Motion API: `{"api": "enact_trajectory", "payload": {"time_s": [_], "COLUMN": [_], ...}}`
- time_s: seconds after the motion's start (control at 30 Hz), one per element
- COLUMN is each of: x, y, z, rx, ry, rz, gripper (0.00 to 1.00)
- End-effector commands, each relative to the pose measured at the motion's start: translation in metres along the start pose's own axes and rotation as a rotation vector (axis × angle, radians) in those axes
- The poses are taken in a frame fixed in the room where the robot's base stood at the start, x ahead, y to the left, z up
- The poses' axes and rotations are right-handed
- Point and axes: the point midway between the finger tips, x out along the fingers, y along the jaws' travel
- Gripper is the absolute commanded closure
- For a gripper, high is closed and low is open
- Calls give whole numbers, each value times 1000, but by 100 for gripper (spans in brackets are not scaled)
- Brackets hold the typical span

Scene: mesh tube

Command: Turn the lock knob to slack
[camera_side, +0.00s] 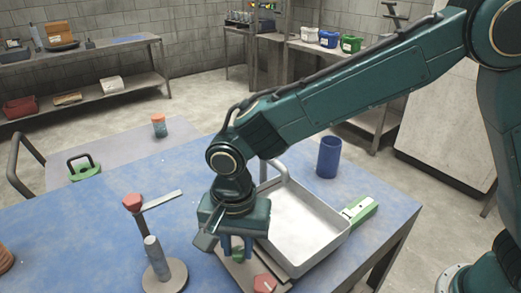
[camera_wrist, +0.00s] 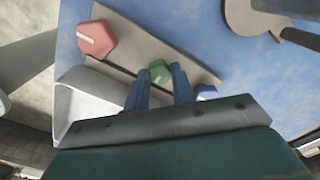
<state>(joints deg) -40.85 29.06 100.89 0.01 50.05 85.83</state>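A green knob (camera_wrist: 160,72) sits on a flat tan plate (camera_wrist: 130,44) in the wrist view. A red knob (camera_wrist: 97,38) with a white mark stands near the plate's other end; it also shows in the side view (camera_side: 265,284). I cannot tell which is the lock knob. My gripper (camera_wrist: 161,76) points down at the plate, its two blue fingers apart, one on each side of the green knob. Whether they touch it is unclear. In the side view my gripper (camera_side: 237,252) partly hides the green knob.
A white tray (camera_side: 300,222) stands close beside the plate, with a green and white block (camera_side: 360,210) at its right. A post on a round base (camera_side: 165,278), a red-topped part (camera_side: 133,203) and a blue cup (camera_side: 329,157) stand around.

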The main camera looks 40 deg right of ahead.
Motion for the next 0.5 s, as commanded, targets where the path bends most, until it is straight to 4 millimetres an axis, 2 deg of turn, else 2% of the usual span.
{"api": "enact_trajectory", "payload": {"time_s": [0.07, 0.5], "x": [0, 0], "y": [0, 0], "z": [0, 0], "rx": [0, -61], "ry": [0, 0], "rz": [0, 0], "gripper": [98, 98]}}
